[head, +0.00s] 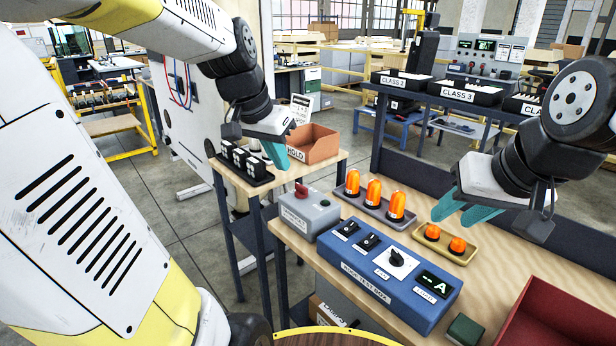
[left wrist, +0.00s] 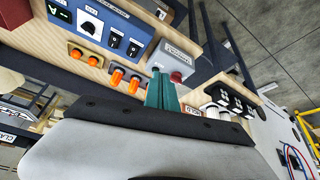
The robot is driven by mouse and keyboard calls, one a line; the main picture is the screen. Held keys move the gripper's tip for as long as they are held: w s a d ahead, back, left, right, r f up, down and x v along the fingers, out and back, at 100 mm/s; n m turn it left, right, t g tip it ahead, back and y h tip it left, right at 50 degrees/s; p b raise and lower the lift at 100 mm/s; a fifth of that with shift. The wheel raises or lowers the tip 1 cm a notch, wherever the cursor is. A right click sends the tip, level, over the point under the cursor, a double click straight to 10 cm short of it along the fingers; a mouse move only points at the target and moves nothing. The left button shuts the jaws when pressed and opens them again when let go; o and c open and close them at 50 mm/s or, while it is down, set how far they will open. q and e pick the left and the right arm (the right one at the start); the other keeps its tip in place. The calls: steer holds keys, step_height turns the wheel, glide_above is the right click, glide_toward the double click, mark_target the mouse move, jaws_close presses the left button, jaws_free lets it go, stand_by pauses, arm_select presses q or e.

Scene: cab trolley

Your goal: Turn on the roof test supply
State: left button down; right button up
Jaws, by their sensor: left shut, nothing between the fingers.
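The blue roof test box (head: 385,272) sits on the wooden bench with two black rocker switches (head: 358,234), a black rotary knob (head: 397,257) on a white plate and a dark display (head: 434,284) showing a dash and A. A grey box (head: 309,212) with a red switch (head: 301,190) stands to its left; its front label is too small to read. Both boxes show in the left wrist view, the grey box (left wrist: 172,60) near the fingertips. My left gripper (head: 279,155) is shut and empty, above and behind the grey box, apart from it. My right gripper (head: 458,210) is open and empty above the bench's back.
Orange beacons (head: 374,192) stand in a tray behind the blue box, and small orange lamps (head: 456,245) in a yellow tray. An orange HOLD bin (head: 314,144) and black blocks (head: 246,165) are on the side table. A red tray (head: 560,315) is at front right.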

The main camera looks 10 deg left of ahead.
mark_target(295, 192)
arm_select(q)
steer(key=w+a+f+m, duration=0.2)
steer(key=w+a+f, duration=0.2)
steer(key=w, duration=0.3)
steer(key=w+a+f+m+g, duration=0.1)
steer(key=w+a+f, duration=0.3)
steer(key=w, duration=0.3)
steer(key=shift+w+a+f+m+h, duration=0.15)
steer(key=shift+a+f+m+h, duration=0.05)
steer(key=shift+m+h, duration=0.2)
steer(key=shift+f, duration=0.1)
steer(key=x, duration=1)
steer(key=shift+d+f, duration=0.15)
steer(key=shift+w+d, duration=0.7)
steer(key=shift+w, duration=0.25)
steer(key=shift+w+d, duration=0.35)
steer(key=shift+w, duration=0.15)
